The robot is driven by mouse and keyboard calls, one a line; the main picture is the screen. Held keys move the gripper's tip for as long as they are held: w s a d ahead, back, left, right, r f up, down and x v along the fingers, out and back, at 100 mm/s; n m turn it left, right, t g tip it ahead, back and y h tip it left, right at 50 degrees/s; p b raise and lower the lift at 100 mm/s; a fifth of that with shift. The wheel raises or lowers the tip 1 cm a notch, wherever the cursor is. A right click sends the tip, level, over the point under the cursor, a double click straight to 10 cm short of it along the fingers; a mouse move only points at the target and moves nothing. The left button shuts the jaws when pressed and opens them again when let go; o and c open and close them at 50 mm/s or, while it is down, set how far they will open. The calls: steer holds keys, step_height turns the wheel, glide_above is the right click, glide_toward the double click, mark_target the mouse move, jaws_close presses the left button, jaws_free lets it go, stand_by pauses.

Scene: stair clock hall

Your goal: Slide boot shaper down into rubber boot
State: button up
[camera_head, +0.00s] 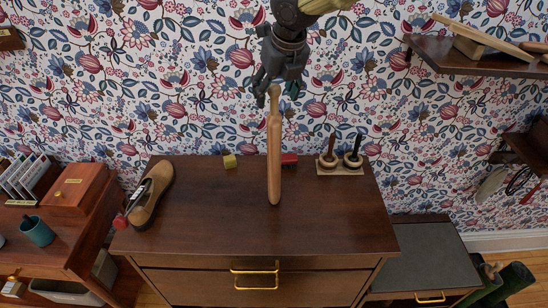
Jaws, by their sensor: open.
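A long pale wooden piece, apparently the boot shaper (274,160), shows upright above the dresser top, with a narrow knob at its upper end. Whether its lower end touches the dresser is hard to tell. My gripper (272,92) comes down from the top of the picture with its dark fingers open at the shaper's knob. I cannot tell whether the fingers touch it. Dark green rubber boots (512,283) show at the lower right corner, partly cut off by the picture edge, on the floor beside a low grey-topped cabinet.
The dark wooden dresser (220,220) has a mostly clear top. A brown shoe (155,192), a yellow block (229,161), a red item (289,159) and a pegged stand (341,170) edge it. A wall shelf (470,62) juts out at upper right. The grey-topped cabinet (430,260) is bare.

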mark_target(273, 104)
steer(key=shift+p+x, duration=0.6)
steer(key=shift+x, duration=0.3)
steer(key=x, duration=0.1)
steer(key=p+x, duration=0.1)
steer(key=x, duration=0.1)
steer(key=shift+w+r, duration=0.1)
steer(key=shift+w, duration=0.2)
steer(key=shift+w+f, duration=0.15)
steer(key=shift+f, duration=0.4)
jaws_close()
